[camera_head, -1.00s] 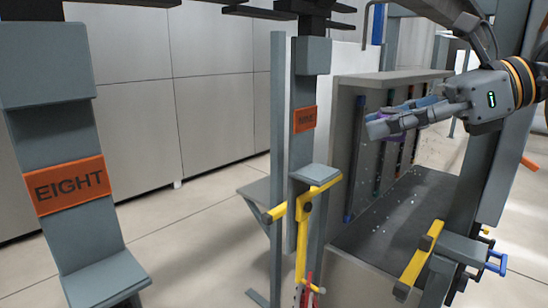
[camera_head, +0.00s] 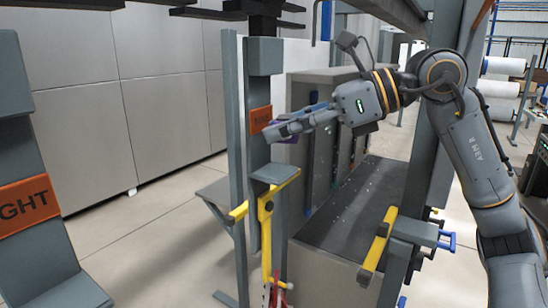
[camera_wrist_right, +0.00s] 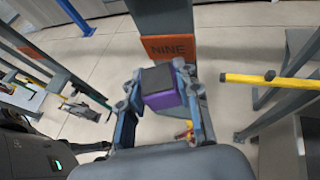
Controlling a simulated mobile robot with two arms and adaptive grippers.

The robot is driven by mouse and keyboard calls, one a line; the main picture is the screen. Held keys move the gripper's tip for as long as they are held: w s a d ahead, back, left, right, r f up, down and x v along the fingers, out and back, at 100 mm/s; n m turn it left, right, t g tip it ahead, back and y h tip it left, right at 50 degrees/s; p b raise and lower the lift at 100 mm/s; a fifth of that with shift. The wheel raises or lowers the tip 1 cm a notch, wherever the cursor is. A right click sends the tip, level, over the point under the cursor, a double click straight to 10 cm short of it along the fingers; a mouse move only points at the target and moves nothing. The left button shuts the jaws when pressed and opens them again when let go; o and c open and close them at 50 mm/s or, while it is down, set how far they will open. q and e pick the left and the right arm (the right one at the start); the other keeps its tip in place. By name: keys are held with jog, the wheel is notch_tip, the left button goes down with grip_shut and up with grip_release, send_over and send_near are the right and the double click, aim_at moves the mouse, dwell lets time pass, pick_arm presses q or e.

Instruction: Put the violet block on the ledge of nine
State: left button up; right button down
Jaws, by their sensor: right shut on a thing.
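My right gripper (camera_head: 284,131) reaches in from the right, its fingertips close to the orange NINE sign (camera_head: 261,118). In the right wrist view my right gripper (camera_wrist_right: 162,86) is shut on the violet block (camera_wrist_right: 164,100), which has a dark top. In the head view only a sliver of violet shows beneath the fingers. The ledge of nine (camera_head: 275,173) is a grey shelf below the sign, with nothing seen on it. The block is above the level of this ledge. The NINE sign also shows beyond the block in the right wrist view (camera_wrist_right: 170,47). My left gripper is out of view.
A yellow bar (camera_head: 283,184) runs beside the nine ledge. Post EIGHT (camera_head: 24,203) stands at the left. Another yellow bar (camera_head: 380,240) is at the right.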

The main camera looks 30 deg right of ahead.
aim_at(275, 171)
jog(key=shift+w+a+f, duration=0.2)
jog(key=shift+w+f, duration=0.2)
jog(key=shift+f, duration=0.15)
jog(key=shift+w+a+f, duration=0.15)
jog(key=shift+w+f, duration=0.2)
jog(key=shift+f, duration=0.2)
notch_tip(275, 171, down, 3)
jog(key=shift+w+a+f+b, duration=0.1)
jog(key=shift+a+b, duration=0.05)
jog(key=shift+b, duration=0.5)
jog(key=shift+f, duration=0.15)
jog(key=c, duration=1)
grip_release()
jog(key=shift+o, duration=0.2)
